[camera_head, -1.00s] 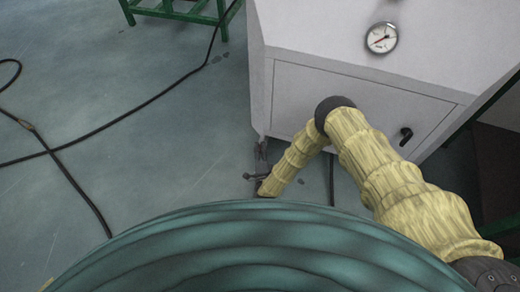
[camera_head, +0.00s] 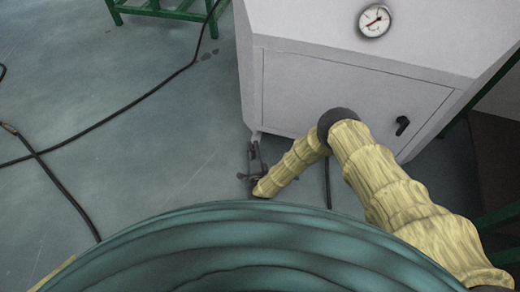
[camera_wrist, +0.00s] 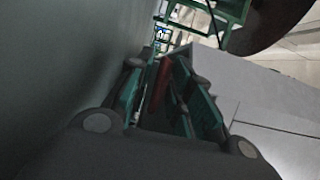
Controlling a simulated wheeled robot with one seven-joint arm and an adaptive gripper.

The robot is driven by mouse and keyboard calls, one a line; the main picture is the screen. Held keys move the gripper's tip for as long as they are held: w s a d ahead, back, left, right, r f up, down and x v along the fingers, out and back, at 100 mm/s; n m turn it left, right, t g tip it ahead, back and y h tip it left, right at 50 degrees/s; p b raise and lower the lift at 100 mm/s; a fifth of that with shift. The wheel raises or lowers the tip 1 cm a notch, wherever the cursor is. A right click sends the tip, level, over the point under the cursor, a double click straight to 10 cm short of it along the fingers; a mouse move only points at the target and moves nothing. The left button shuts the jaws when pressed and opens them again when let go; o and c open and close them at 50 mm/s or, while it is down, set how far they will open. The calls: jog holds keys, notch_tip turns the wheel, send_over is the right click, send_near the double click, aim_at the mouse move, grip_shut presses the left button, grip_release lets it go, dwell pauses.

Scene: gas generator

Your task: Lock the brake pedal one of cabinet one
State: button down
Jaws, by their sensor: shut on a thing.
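The white cabinet (camera_head: 340,90) stands at the upper right of the head view, and its pale side also fills the right of the wrist view (camera_wrist: 250,100). My gripper (camera_wrist: 166,62) points along the floor beside the cabinet's base. Its two teal-and-black fingers are shut on a narrow red piece (camera_wrist: 163,80), which looks like the brake pedal, though its shape is partly hidden. In the head view, small dark parts (camera_head: 254,165) show at the cabinet's lower left corner, by the end of my yellow-sleeved arm. I cannot tell caster from gripper there.
A dark cable (camera_head: 130,112) runs over the floor at left, and another hangs below the cabinet front. Green stands (camera_head: 170,10) are at the top left and right edge. The cabinet has a gauge (camera_head: 373,20) and a black door handle (camera_head: 402,126). Open floor lies left.

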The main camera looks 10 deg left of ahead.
jog(key=shift+a+f, duration=0.1)
jog(key=shift+f, duration=0.5)
jog(key=c, duration=1.6)
grip_release()
jog(key=v, duration=1.2)
